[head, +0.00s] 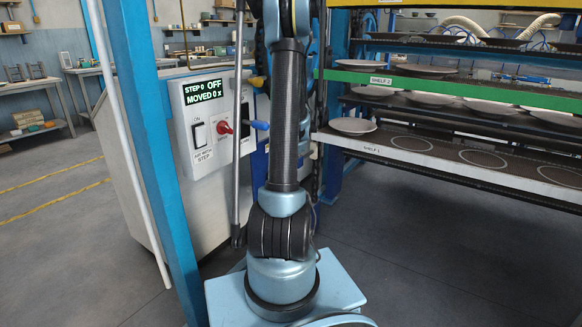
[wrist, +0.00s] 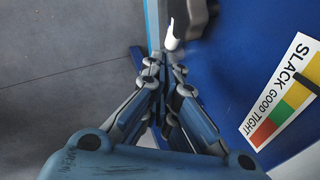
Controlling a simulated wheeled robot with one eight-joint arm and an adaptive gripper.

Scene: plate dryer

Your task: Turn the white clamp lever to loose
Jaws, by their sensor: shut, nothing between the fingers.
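In the wrist view, the white clamp lever (wrist: 171,38) shows as a short white piece at the top middle. It sits against a dark grey clamp body (wrist: 199,14) on a blue surface. My gripper (wrist: 164,64) is shut and empty, with its fingertips just below the lever in the picture. I cannot tell whether they touch it. The clamp and my gripper cannot be made out in the head view, where my arm covers the middle.
A SLACK/GOOD/TIGHT gauge (wrist: 285,92) with a black pointer lies right of my gripper. In the head view, a control box (head: 207,130) reads "STEP 0 OFF, MOVED 0 x". A blue post (head: 150,150) stands left; shelves (head: 450,160) with several plates stand right.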

